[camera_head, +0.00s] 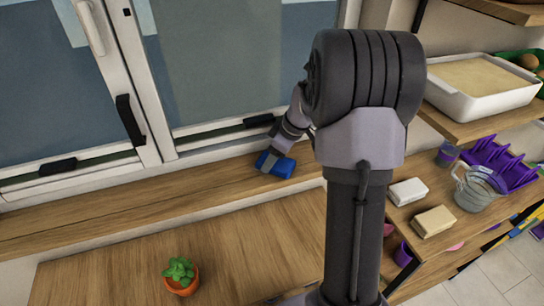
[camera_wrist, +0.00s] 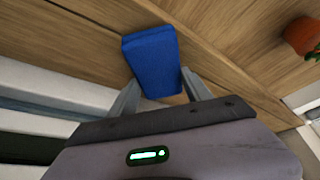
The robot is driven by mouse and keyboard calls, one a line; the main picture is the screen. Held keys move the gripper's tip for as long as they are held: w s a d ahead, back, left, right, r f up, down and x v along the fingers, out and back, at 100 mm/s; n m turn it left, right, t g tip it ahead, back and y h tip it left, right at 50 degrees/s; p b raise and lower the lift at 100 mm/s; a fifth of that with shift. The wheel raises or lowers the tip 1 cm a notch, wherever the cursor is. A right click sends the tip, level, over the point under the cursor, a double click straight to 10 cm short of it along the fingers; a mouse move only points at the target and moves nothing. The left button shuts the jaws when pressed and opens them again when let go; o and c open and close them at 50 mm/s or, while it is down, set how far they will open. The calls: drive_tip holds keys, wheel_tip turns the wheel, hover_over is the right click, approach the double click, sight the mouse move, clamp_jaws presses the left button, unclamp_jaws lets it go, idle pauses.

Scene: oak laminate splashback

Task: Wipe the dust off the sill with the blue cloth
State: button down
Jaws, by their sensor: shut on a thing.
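The blue cloth (camera_head: 276,164) is a folded, thick pad on the wooden sill (camera_head: 130,204) below the window. My gripper (camera_head: 281,154) is shut on it, at the sill's back side near the window frame. In the wrist view the blue cloth (camera_wrist: 153,62) sits between the two grey fingers of my gripper (camera_wrist: 158,95), its far end over the wood of the sill (camera_wrist: 75,30). I cannot tell whether its underside touches the sill. No dust can be made out on the sill in either view. My arm hides the sill's right end.
A potted plant (camera_head: 180,274) stands on the lower wooden surface in front of the sill. The window (camera_head: 220,60) has handles and dark latches along its frame. At right, shelves hold a white tray (camera_head: 480,85), a glass jug (camera_head: 475,188) and a purple rack (camera_head: 505,160). The sill's left stretch is clear.

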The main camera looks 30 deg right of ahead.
sight(277, 169)
drive_tip(key=shift+s+a+f+b, duration=0.1)
drive_tip(key=shift+s+f+b, duration=0.15)
drive_tip(key=shift+s, duration=0.25)
drive_tip(key=s, duration=0.1)
drive_tip(key=s+b, duration=0.1)
drive_tip(key=s, duration=0.1)
drive_tip(key=shift+a+r, duration=0.25)
drive_tip(key=shift+a, duration=0.15)
drive_tip(key=shift+w+a+r+b, duration=0.15)
drive_tip(key=shift+a+b, duration=0.1)
drive_tip(key=shift+a, duration=0.25)
drive_tip(key=shift+w+a+f+b, duration=0.15)
drive_tip(key=shift+a+b, duration=0.1)
drive_tip(key=shift+a, duration=0.25)
drive_tip(key=shift+w+d, duration=0.25)
drive_tip(key=shift+w, duration=0.65)
drive_tip(key=shift+w+d, duration=0.25)
drive_tip(key=shift+w, duration=0.65)
drive_tip(key=shift+w+d+r+p, duration=0.15)
drive_tip(key=shift+w+d+p, duration=0.1)
drive_tip(key=shift+w, duration=0.25)
drive_tip(key=shift+w+d+r+p, duration=0.15)
drive_tip(key=shift+w+p, duration=0.15)
drive_tip(key=shift+w, duration=0.2)
drive_tip(key=shift+w+d+r+p, duration=0.1)
drive_tip(key=shift+w+d+p, duration=0.15)
drive_tip(key=shift+w, duration=0.25)
